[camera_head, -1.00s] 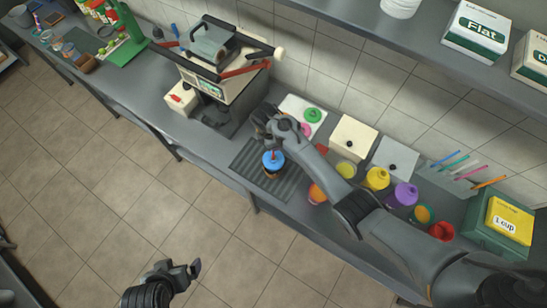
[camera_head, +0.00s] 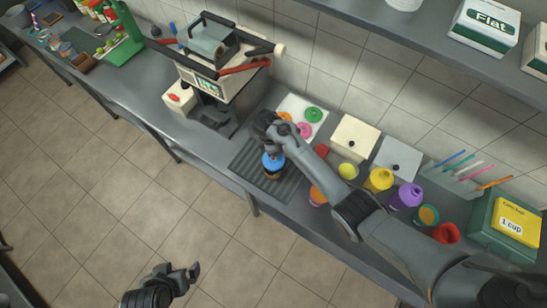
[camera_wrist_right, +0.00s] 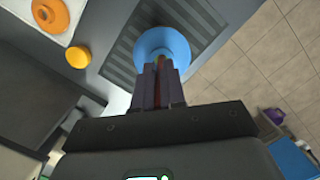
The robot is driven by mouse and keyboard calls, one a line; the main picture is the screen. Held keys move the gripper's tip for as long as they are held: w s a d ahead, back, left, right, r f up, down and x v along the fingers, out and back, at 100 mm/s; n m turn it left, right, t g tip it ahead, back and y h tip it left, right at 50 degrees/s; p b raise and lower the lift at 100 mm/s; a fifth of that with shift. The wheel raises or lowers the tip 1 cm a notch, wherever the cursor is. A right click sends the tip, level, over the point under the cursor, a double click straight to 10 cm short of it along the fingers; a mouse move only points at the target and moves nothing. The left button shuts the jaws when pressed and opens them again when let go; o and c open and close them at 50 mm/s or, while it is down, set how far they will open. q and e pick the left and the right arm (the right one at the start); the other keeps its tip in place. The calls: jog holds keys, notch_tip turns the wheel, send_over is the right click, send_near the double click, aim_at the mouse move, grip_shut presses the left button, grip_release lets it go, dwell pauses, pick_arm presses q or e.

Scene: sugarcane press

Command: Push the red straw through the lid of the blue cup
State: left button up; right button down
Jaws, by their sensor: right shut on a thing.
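The blue cup's lid (camera_head: 273,162) shows on the ribbed mat; the gripper partly covers it from above. The cup's body below is brownish. My right gripper (camera_head: 272,143) is directly above the lid, pointing down. In the right wrist view its fingers (camera_wrist_right: 158,88) are shut on the red straw (camera_wrist_right: 157,90), a thin red strip between them, over the blue lid (camera_wrist_right: 168,43). The straw's lower end is hidden, so I cannot tell whether it has gone through the lid. My left gripper (camera_head: 190,273) is over the floor, away from the counter; its opening is unclear.
The ribbed mat (camera_head: 250,158) lies at the counter's front edge. The press (camera_head: 215,85) stands at left. Lidded boxes (camera_head: 354,138), a yellow cup (camera_head: 379,179), a purple cup (camera_head: 405,196) and an orange cup (camera_head: 318,195) are to the right. Straws (camera_head: 463,167) stand farther right.

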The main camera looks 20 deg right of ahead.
jog(key=shift+f+b, duration=0.3)
jog(key=shift+f, duration=0.35)
jog(key=c, duration=1.1)
grip_release()
notch_tip(320, 180, up, 7)
jog(key=p, duration=0.7)
jog(key=shift+p, duration=0.35)
